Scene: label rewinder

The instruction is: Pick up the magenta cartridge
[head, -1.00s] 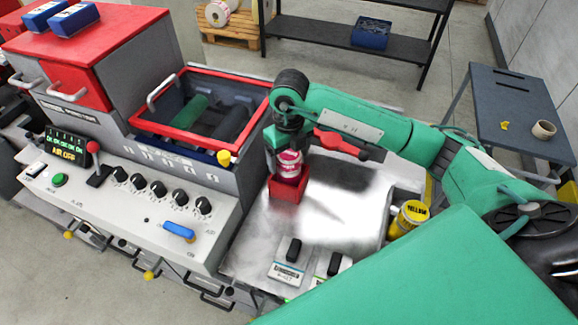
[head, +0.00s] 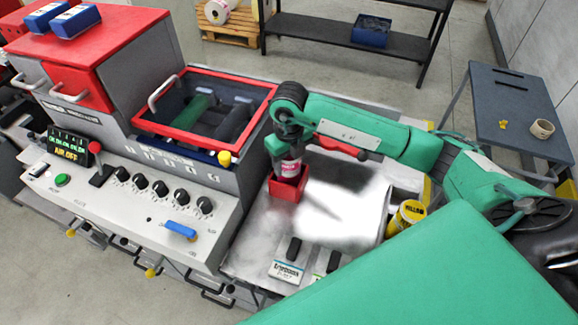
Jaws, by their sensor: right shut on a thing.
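The magenta cartridge (head: 291,168) is a small cylinder with a magenta and white band. It stands upright in or just above a small red open box (head: 285,189) on the metal worktop. My right gripper (head: 289,155) points straight down over it and is shut on the upper part of the cartridge. The cartridge's lower end is hidden by the box's front wall, so I cannot tell whether it touches the bottom. My left gripper is out of view.
The rewinder's red-framed opening (head: 203,143) is just left of the gripper. A yellow can (head: 407,216) stands at the worktop's right edge. Two black-handled labelled pieces (head: 287,266) lie at the front. The metal worktop (head: 335,220) between them is clear.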

